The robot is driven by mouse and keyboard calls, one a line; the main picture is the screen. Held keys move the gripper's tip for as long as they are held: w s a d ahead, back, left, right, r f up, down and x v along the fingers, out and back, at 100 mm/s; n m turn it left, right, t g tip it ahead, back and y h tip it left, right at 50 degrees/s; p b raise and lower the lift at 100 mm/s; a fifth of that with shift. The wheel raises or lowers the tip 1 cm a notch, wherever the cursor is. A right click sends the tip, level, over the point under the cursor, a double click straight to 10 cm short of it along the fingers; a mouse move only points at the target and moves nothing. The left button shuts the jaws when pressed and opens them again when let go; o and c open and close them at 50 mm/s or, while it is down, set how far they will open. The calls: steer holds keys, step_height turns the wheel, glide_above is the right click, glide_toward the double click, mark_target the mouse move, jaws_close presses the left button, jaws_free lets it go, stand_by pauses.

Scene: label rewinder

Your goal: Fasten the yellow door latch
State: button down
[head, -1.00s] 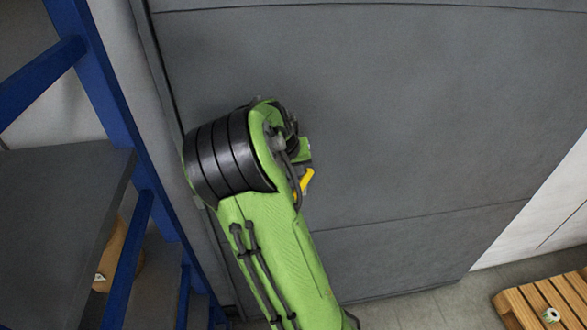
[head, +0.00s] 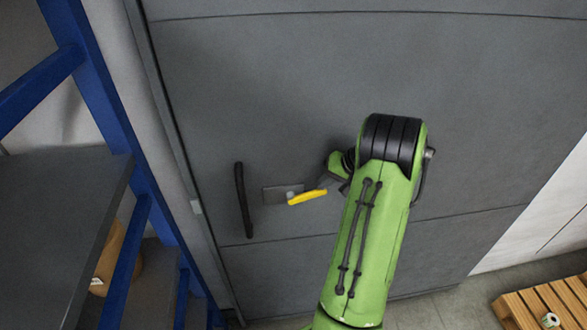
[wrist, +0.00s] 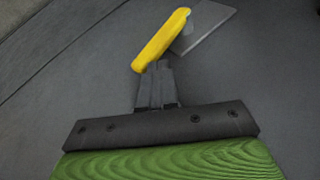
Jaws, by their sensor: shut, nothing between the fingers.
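The yellow door latch (head: 307,197) is a lever on a small grey plate (head: 274,194) on the dark grey door (head: 260,90). In the head view it lies close to level, its right end slightly raised. It also shows in the wrist view (wrist: 160,40), slanting from upper right to lower left. My gripper (wrist: 156,68) is shut and empty, with its fingertips at the lever's lower-left end. I cannot tell whether they touch it. In the head view my gripper (head: 325,182) is just right of the lever, partly hidden by my arm.
A black door handle (head: 243,200) stands upright left of the latch. A blue frame (head: 95,110) with dark shelves rises at the left. A wooden pallet (head: 550,300) with a small roll on it lies at the lower right. The door surface around the latch is flat and clear.

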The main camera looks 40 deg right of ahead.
steer(key=shift+s+d+f+t+y, duration=0.25)
steer(key=shift+d+f+t+y, duration=0.05)
steer(key=shift+f, duration=0.1)
steer(key=shift+s+d+f, duration=0.1)
steer(key=shift+d+f, duration=0.05)
steer(key=shift+f, duration=0.4)
steer(key=shift+s+d+f, duration=0.1)
steer(key=shift+d+f, duration=0.05)
steer(key=shift+f, duration=0.4)
steer(key=shift+s+f+b, duration=0.1)
steer(key=shift+b, duration=0.2)
